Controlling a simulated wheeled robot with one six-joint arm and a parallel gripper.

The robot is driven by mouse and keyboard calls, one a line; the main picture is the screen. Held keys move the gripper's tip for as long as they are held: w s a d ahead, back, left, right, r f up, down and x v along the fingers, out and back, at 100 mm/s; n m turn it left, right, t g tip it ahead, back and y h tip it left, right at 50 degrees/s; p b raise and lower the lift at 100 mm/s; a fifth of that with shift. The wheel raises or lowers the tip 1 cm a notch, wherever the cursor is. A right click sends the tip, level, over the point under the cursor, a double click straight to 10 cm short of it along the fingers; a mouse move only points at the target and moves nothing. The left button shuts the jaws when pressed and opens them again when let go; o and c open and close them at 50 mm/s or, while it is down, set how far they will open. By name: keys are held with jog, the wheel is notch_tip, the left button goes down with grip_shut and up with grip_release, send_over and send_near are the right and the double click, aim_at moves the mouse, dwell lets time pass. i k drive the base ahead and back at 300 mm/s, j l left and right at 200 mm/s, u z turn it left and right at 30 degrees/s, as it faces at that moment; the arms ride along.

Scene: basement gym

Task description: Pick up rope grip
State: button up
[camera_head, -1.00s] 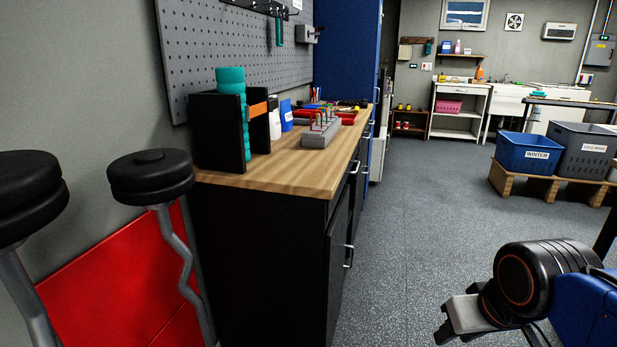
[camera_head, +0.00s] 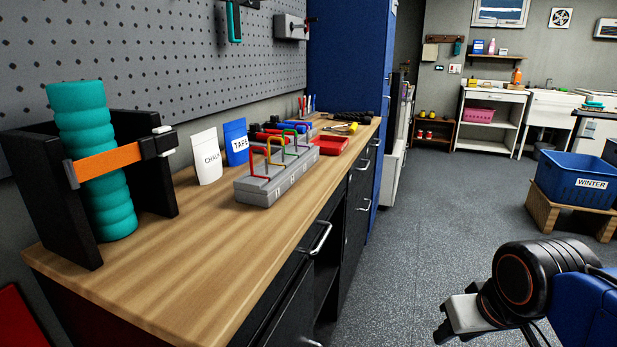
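No object is clearly identifiable as the rope grip. A teal-edged handle-like item (camera_head: 234,20) hangs on the pegboard at the top, cut off by the picture edge. A grey block (camera_head: 262,192) on the wooden counter (camera_head: 215,270) holds several coloured loop handles, with a red loop (camera_head: 254,163) at the near end. Small dark, red and yellow items lie farther back, too small to tell. My gripper (camera_head: 440,328) is at the lower right, over the floor and apart from the counter; its fingers are partly cut off and hidden, so its opening is unclear.
A teal ribbed roller (camera_head: 85,130) with an orange strap stands in a black holder (camera_head: 48,205) at the near left. Chalk (camera_head: 206,157) and tape (camera_head: 235,142) pouches stand behind the block. A blue cabinet (camera_head: 347,90) bounds the counter's far end.

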aim_at(364, 118)
jog(key=i+l+u, duration=0.15)
jog(key=i+l, duration=0.3)
jog(key=i+l+u, duration=0.15)
jog(key=i+l, duration=0.3)
jog(key=i+l+u, duration=0.15)
jog(key=i+l, duration=0.25)
jog(key=l, duration=0.3)
